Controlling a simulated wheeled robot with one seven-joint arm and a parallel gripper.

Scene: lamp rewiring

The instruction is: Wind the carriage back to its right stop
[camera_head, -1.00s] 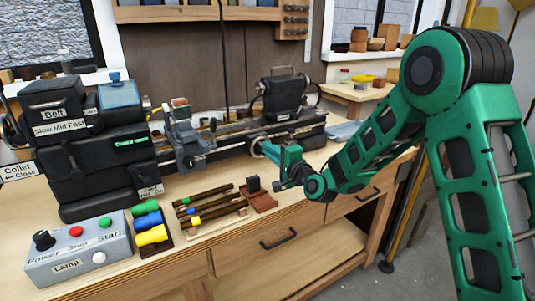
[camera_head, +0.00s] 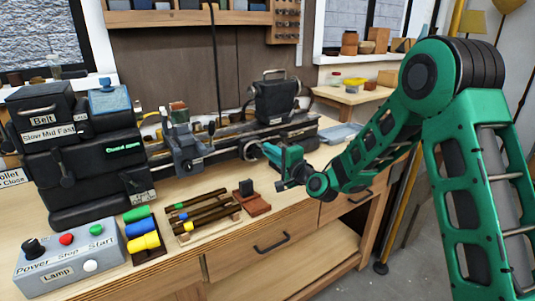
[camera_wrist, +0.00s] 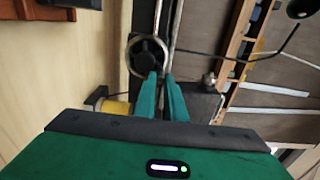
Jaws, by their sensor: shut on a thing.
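The lathe's carriage (camera_head: 184,148) sits on the bed left of the middle, with the tailstock (camera_head: 276,100) farther right. A dark round handwheel (camera_head: 250,149) is at the front of the bed, right of the carriage. It also shows in the wrist view (camera_wrist: 142,52), with spokes and a hub. My gripper (camera_head: 266,148) reaches the handwheel from the right. In the wrist view my gripper's green fingers (camera_wrist: 161,77) are close together at the wheel's edge. They are shut on the handwheel; the exact grip, rim or handle, is hard to make out.
A grey control box (camera_head: 70,258) with buttons stands at the front left. Beside it are coloured cylinders (camera_head: 140,234), dark rods (camera_head: 205,211) and a small brown block stand (camera_head: 252,201). A side table (camera_head: 358,96) stands behind right.

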